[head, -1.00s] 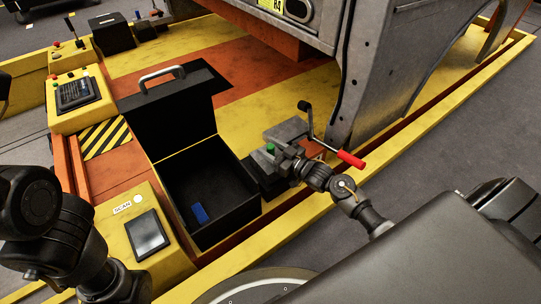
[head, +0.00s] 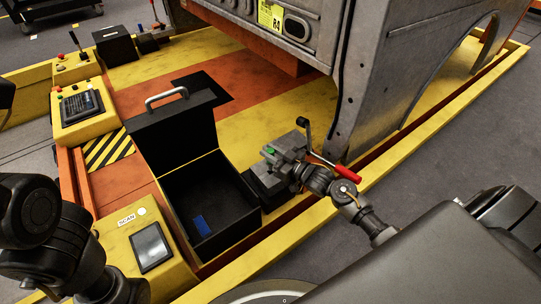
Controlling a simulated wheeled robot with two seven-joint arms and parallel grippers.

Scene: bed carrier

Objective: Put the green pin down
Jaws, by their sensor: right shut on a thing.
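The green pin (head: 270,150) shows as a small green end at the front left of the grey clamp with a crank. My right gripper (head: 283,163) is at the clamp's near side, shut on the green pin. The gripper and the clamp hide most of the pin, and I cannot tell whether it touches the clamp. The grey clamp (head: 289,142) has a crank with a red handle (head: 333,173). My left arm shows at the lower left, but its gripper is out of view.
An open black box (head: 228,218) with a blue item (head: 201,225) inside stands left of the clamp. A yellow scan panel (head: 120,232) is at its near left. A large grey vehicle body (head: 385,75) rises behind and right of the clamp.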

